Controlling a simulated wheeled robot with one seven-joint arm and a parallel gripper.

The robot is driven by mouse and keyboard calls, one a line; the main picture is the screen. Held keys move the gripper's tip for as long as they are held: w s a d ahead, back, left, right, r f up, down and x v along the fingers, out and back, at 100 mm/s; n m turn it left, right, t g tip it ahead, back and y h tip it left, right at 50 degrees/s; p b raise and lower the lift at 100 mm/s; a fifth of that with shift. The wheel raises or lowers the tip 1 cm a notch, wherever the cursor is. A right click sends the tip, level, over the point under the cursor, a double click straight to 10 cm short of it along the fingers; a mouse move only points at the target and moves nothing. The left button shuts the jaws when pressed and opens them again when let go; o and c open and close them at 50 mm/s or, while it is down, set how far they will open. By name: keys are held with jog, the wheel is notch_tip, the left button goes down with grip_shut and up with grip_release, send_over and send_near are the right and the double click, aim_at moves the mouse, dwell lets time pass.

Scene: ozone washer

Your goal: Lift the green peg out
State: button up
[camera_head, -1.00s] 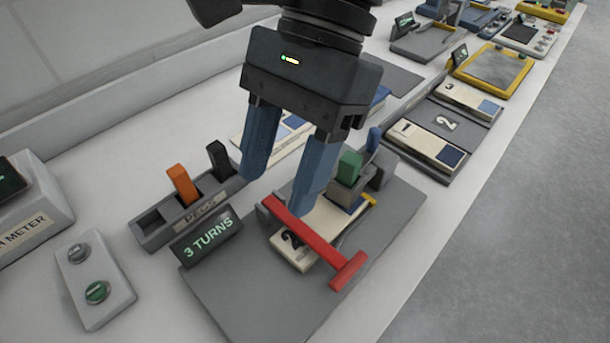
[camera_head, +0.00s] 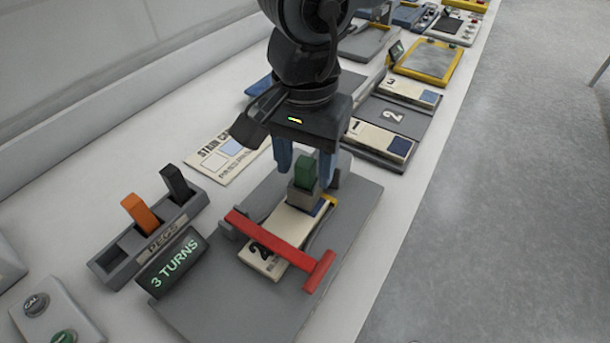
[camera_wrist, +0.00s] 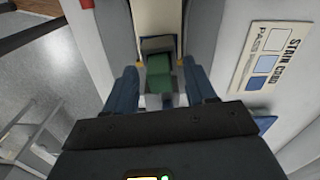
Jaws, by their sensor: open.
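The green peg (camera_head: 304,171) stands upright in a grey block (camera_head: 301,197) at the far end of a cream card marked 2 (camera_head: 287,222). My gripper (camera_head: 303,172) is open, its blue fingers pointing down on either side of the peg's upper part. In the wrist view the green peg (camera_wrist: 158,77) lies between and just ahead of the two fingers (camera_wrist: 163,85), with gaps on both sides. I cannot see any contact with the peg. The peg's lower part is hidden in the block.
A red bar (camera_head: 280,250) crosses the card on the grey base plate (camera_head: 225,290). A grey rack (camera_head: 115,262) with orange (camera_head: 141,213) and black (camera_head: 177,183) pegs stands left, beside a "3 TURNS" display (camera_head: 171,268). A stain card (camera_head: 228,152) lies flat behind.

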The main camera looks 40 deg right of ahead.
jog(key=shift+f, duration=0.5)
grip_shut()
